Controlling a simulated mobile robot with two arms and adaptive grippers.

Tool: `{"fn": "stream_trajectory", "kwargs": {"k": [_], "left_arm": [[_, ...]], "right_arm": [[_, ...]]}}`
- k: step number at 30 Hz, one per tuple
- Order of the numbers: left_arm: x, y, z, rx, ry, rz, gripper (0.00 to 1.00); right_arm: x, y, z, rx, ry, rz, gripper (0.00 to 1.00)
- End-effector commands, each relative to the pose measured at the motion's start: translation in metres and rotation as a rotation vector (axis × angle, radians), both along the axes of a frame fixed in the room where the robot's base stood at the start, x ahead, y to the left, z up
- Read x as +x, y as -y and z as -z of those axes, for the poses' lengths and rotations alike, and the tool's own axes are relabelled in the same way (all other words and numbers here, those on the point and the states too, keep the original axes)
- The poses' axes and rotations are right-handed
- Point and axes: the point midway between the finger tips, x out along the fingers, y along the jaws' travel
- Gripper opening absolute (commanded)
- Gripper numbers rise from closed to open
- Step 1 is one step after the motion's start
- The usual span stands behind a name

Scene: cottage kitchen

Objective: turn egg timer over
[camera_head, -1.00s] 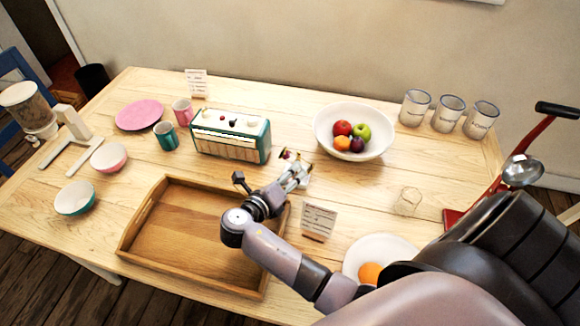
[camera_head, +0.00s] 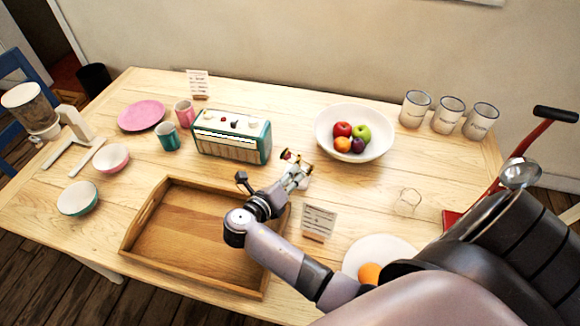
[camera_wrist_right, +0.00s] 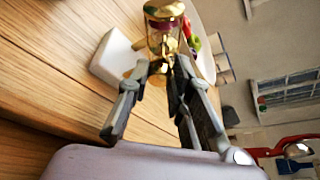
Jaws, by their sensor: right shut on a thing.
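The egg timer (camera_head: 290,156) is a small glass piece with gold-coloured ends, held by my right gripper (camera_head: 298,172) above the table, right of the teal radio. In the right wrist view the timer (camera_wrist_right: 163,30) sits between the fingertips of the right gripper (camera_wrist_right: 166,68), which is shut on it. The fingers hide part of its lower end. A small white block (camera_wrist_right: 116,58) lies just beyond the fingers; I cannot tell whether the timer touches it. My left gripper is not in view.
The teal radio (camera_head: 232,137) stands left of the gripper, the fruit bowl (camera_head: 380,119) to its right. A wooden tray (camera_head: 125,250) lies under my right forearm. A small card (camera_head: 318,222) and a clear glass (camera_head: 408,202) stand to the right. Bare table lies between them.

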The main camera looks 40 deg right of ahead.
Motion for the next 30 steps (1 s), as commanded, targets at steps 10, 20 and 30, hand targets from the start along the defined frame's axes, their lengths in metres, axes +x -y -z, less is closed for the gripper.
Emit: {"fn": "stream_trajectory", "kwargs": {"k": [10, 20, 30], "left_arm": [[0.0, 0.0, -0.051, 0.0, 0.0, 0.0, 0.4], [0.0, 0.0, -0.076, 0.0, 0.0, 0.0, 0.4], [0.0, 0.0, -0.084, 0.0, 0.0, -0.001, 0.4]], "right_arm": [[-0.002, 0.001, -0.008, 0.15, 0.174, -0.001, 0.0], [-0.002, 0.002, -0.005, 0.292, 0.344, -0.001, 0.0], [-0.003, 0.003, -0.003, 0.36, 0.424, 0.001, 0.0]]}}
